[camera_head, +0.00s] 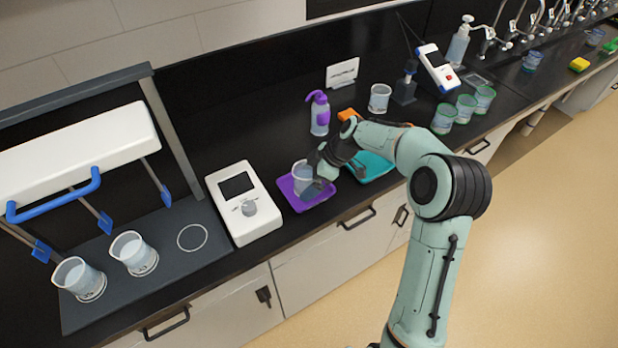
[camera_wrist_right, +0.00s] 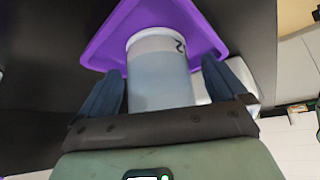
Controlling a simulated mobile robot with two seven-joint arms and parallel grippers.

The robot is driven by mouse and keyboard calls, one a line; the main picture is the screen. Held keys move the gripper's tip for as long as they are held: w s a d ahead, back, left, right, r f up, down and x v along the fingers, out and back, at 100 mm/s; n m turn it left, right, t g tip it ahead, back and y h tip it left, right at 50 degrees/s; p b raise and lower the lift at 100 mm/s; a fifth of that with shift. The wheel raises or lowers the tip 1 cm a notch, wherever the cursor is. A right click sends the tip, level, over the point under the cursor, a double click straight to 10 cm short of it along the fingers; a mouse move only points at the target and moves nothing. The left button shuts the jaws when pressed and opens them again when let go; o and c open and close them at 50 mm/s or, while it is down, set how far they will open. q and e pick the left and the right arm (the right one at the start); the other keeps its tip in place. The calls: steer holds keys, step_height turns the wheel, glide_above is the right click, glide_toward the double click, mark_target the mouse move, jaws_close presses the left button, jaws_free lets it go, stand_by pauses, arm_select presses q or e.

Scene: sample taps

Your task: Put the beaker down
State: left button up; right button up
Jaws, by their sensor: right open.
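A clear beaker (camera_head: 301,173) with pale blue liquid appears to stand upright on the purple tray (camera_head: 288,190) near the counter's front edge. In the wrist view the beaker (camera_wrist_right: 158,82) shows a pale rim and a dark mark like a "2", with the purple tray (camera_wrist_right: 108,38) behind it. My right gripper (camera_head: 316,177) reaches it from the right, low over the tray. The wrist view shows the right gripper's (camera_wrist_right: 161,72) blue fingers open, one on each side of the beaker, with narrow gaps. The beaker's base is partly hidden. My left gripper is out of view.
A white device (camera_head: 242,203) stands just left of the tray. A teal tray (camera_head: 372,166) lies to the right, partly behind my arm. A purple-capped wash bottle (camera_head: 319,115) and another beaker (camera_head: 379,98) stand behind. Two beakers (camera_head: 133,253) stand on the dark rack base at left.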

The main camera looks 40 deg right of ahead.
steer(key=v, duration=1.2)
steer(key=shift+w, duration=0.1)
